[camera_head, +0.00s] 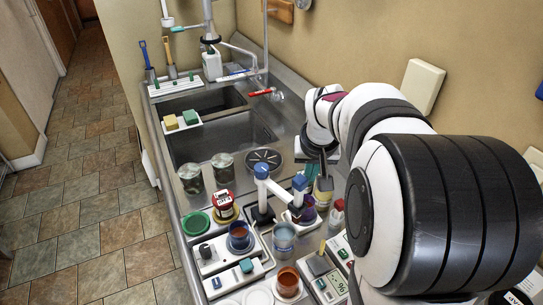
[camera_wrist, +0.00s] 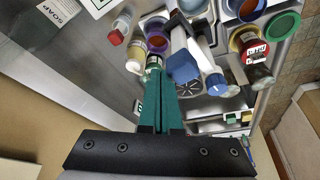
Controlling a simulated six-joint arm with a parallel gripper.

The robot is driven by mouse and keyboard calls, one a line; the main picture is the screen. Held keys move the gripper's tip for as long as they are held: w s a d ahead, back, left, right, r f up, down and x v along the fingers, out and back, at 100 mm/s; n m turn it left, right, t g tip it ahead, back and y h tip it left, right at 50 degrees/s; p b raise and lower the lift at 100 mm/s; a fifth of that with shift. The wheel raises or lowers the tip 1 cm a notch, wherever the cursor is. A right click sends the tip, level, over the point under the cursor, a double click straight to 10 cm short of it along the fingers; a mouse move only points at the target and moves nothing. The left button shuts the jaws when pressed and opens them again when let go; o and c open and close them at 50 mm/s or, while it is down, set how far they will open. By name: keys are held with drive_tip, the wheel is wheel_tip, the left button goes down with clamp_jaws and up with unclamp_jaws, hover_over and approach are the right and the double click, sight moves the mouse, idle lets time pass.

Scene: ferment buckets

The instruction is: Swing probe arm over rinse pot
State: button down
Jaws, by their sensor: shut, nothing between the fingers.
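The probe arm (camera_head: 281,190) is a white beam between a blue-capped post (camera_head: 262,171) and a blue head (camera_head: 299,182). The head hangs over or close to a purple pot (camera_head: 307,215); exact alignment is unclear. A grey metal pot (camera_head: 283,236), likely the rinse pot, stands in front of the beam. My gripper (camera_head: 325,180) is shut and empty, to the right of the blue head. In the wrist view my teal fingers (camera_wrist: 161,75) show together, apart from the blue cap (camera_wrist: 182,68) of the probe arm. The purple pot (camera_wrist: 157,43) lies beyond their tips.
A blue pot (camera_head: 239,236) and a red-and-yellow pot (camera_head: 224,211) stand to the left. A brown pot (camera_head: 288,282) is at the front. A yellow jar (camera_head: 322,192) and a red-capped bottle (camera_head: 337,212) crowd my gripper. The sink (camera_head: 225,138) lies behind.

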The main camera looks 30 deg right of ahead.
drive_tip(key=shift+s+a, duration=0.3)
drive_tip(key=shift+a, duration=0.4)
drive_tip(key=shift+s+a, duration=0.3)
drive_tip(key=shift+a, duration=0.35)
drive_tip(key=shift+w+d+r, duration=0.1)
drive_tip(key=shift+w+d, duration=0.15)
drive_tip(key=shift+d, duration=0.5)
drive_tip(key=shift+r, duration=2.95)
drive_tip(key=shift+a, duration=0.1)
